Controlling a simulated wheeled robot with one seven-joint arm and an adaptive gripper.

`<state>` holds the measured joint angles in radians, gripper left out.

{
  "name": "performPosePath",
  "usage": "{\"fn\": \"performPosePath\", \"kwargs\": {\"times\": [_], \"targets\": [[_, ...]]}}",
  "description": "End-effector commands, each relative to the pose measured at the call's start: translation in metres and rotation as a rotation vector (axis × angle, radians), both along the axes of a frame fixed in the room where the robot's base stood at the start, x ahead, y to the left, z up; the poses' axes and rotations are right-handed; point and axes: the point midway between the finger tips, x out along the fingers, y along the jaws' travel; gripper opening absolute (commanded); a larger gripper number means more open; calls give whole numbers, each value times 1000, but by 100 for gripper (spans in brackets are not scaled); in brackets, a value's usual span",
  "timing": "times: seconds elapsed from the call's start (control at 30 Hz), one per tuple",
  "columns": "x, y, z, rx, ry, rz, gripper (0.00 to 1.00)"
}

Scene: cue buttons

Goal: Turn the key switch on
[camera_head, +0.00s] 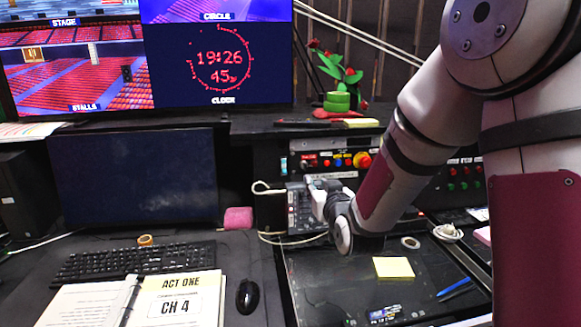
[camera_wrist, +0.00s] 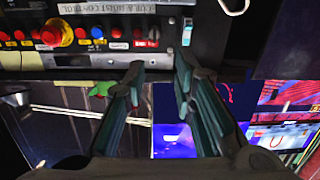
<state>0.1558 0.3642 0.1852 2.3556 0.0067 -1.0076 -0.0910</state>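The button panel (camera_head: 335,160) stands at the back of the desk, left of my arm. In the wrist view the panel (camera_wrist: 120,62) appears upside down along the top, with a row of red, blue and yellow controls. A small pale upright fitting (camera_wrist: 187,31) sits at the row's right end; I cannot tell whether it is the key switch, and no key shows clearly. My gripper (camera_wrist: 160,72) is open and empty, its two fingers apart below the panel edge in that view. In the head view my gripper (camera_head: 322,192) is just in front of the panel, its fingers partly hidden.
A red emergency button (camera_head: 362,160) with a yellow collar is at the panel's right. A potted plant (camera_head: 338,98) stands above. A monitor (camera_head: 135,178), keyboard (camera_head: 125,262) and mouse (camera_head: 248,295) are left. Yellow notes (camera_head: 393,268) and tape (camera_head: 410,242) lie on the right desk.

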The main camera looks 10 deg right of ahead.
Motion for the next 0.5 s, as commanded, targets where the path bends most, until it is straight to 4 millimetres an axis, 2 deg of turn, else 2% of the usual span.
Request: {"fn": "performPosePath", "kwargs": {"times": [0.1, 0.37, 0.5], "targets": [[8, -3, -10, 14, -71, -12, 25], [19, -5, -12, 24, -137, -23, 25], [37, -5, -11, 25, -138, -23, 25]]}}
